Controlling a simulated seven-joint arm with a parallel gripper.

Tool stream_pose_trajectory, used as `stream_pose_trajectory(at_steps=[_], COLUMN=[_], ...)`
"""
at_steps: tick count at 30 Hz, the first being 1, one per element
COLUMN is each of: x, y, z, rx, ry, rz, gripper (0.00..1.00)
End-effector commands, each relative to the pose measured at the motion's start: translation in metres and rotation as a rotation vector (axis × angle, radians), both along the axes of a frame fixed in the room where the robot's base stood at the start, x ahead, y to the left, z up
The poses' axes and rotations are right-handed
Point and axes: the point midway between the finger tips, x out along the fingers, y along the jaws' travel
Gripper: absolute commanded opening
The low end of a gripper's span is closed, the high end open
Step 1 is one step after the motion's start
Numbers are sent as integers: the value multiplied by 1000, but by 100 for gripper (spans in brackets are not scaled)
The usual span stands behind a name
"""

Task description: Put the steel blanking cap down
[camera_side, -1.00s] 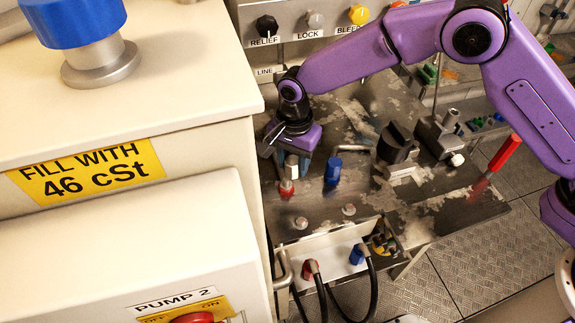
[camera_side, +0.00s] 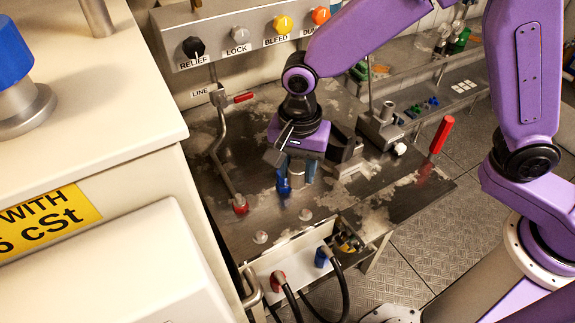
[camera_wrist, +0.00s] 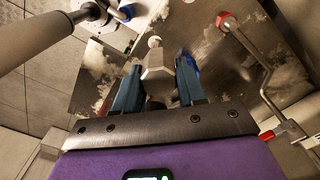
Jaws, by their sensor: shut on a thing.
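The steel blanking cap (camera_wrist: 156,67) is a pale grey metal piece between the two blue-teal fingers of my gripper (camera_wrist: 157,84) in the wrist view. My gripper is shut on it. In the side view my gripper (camera_side: 298,178) is low over the stained steel bench top (camera_side: 335,205), beside a blue fitting (camera_side: 283,187). The fingers mostly hide the cap there. I cannot tell whether the cap touches the bench.
A bent steel pipe (camera_side: 222,150) ends in a red fitting (camera_side: 240,204) to the left. A panel with hoses (camera_side: 290,265) is at the front edge. A red handle (camera_side: 441,134) rises at the right.

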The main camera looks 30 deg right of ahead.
Motion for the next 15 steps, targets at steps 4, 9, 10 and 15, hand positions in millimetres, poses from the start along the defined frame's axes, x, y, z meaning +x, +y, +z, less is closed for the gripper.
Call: stream_pose_trajectory(at_steps=[4,9,10,15], x=[-1,-1,-1,-1], y=[0,0,0,0], z=[0,0,0,0], rx=[0,0,0,0], ry=[0,0,0,0], rz=[0,0,0,0], gripper=[0,30,20,0])
